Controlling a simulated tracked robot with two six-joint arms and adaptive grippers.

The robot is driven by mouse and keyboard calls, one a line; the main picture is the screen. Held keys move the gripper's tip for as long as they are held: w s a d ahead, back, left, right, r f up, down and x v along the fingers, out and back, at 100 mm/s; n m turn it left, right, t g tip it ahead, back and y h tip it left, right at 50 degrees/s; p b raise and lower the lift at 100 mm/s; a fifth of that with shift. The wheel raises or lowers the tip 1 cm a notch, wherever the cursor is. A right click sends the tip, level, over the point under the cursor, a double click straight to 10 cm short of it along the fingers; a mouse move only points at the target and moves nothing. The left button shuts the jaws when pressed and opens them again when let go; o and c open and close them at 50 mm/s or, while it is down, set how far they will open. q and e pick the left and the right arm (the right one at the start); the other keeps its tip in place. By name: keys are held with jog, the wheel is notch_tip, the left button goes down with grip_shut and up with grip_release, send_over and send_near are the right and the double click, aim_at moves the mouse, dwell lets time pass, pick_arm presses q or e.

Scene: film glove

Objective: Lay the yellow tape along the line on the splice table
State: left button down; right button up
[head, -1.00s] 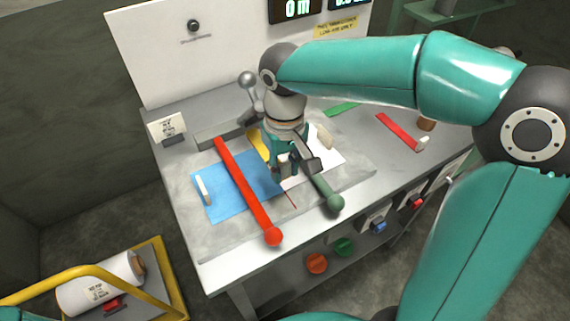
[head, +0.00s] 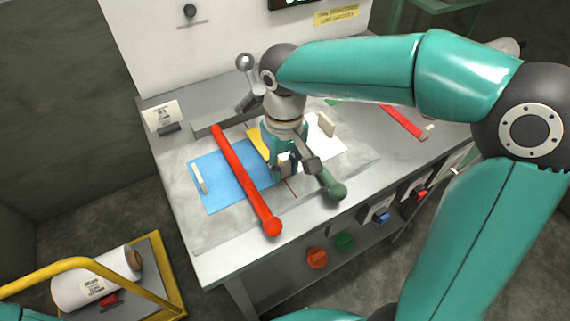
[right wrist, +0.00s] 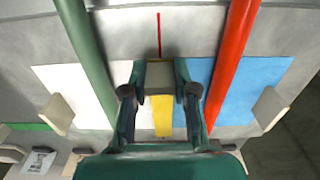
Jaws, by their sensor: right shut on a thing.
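The splice table (head: 225,255) carries a blue sheet (head: 215,190) and a white sheet (head: 328,147) side by side. The yellow tape (head: 256,142) lies between them, partly hidden by my right gripper in the head view. My right gripper (head: 286,168) points down there, shut on the beige end block of the tape (right wrist: 160,75). In the right wrist view the yellow strip (right wrist: 162,116) runs from that block back toward my wrist. The thin red line (right wrist: 159,35) continues straight beyond the block, about in line with the tape. My left gripper is out of view.
A red bar (head: 245,180) crosses the blue sheet and a green bar (head: 328,184) crosses the white one, either side of my right gripper. Pale blocks (right wrist: 270,108) sit at the sheets' outer edges. Red tape (head: 402,121) lies at the right. A yellow-railed cart (head: 165,275) stands lower left.

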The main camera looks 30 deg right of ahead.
jog(key=shift+f+b, duration=0.3)
jog(key=shift+f, duration=0.15)
jog(key=o, duration=0.9)
jog(key=shift+r, duration=0.1)
notch_tip(320, 180, up, 11)
jog(key=shift+r, duration=0.4)
